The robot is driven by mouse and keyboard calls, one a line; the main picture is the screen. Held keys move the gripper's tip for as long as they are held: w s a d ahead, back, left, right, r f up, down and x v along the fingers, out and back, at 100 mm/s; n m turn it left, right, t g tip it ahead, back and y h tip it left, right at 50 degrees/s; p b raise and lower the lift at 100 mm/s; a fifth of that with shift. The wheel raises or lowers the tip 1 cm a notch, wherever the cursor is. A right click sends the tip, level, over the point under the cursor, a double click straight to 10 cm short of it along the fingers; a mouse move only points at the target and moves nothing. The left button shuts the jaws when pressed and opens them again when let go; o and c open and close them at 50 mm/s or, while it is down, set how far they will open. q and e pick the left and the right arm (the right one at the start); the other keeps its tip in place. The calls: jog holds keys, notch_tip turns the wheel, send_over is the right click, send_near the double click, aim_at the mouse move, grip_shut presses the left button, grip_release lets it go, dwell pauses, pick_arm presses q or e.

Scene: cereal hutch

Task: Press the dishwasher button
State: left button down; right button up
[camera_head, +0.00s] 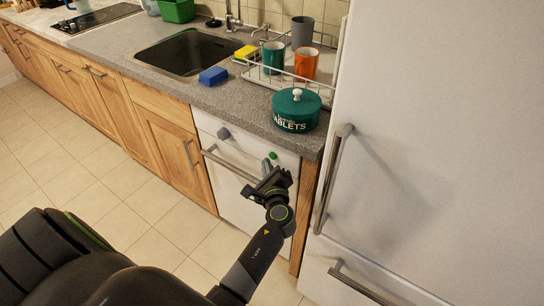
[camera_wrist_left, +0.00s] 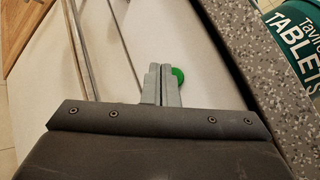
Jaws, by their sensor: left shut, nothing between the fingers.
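The white dishwasher (camera_head: 226,190) stands under the counter, left of the fridge. Its round green button (camera_head: 272,155) is on the upper right of the front panel. My left gripper (camera_head: 267,164) is in front of that panel, its fingertips just below and beside the button. In the left wrist view the shut, empty fingers (camera_wrist_left: 161,76) point at the panel, and the green button (camera_wrist_left: 178,75) shows at the right edge of the fingertips, partly hidden by them. I cannot tell whether they touch it. My right gripper is not in view.
A grey knob (camera_head: 224,134) and a bar handle (camera_head: 230,165) are also on the dishwasher front. The fridge handle (camera_head: 333,180) stands out close to the right. A green tablets tin (camera_head: 297,110) sits on the counter above. The tiled floor (camera_head: 150,225) is clear on the left.

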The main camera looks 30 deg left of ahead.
pick_arm(q)
jog(key=shift+w, duration=0.1)
dwell(0.7)
jog(key=shift+w, duration=0.35)
jog(key=shift+w, duration=0.35)
dwell(0.6)
jog(key=shift+s, duration=0.8)
jog(key=shift+s, duration=0.1)
jog(key=shift+s+a+p, duration=0.2)
jog(key=shift+s+p, duration=0.35)
jog(key=shift+s, duration=1.85)
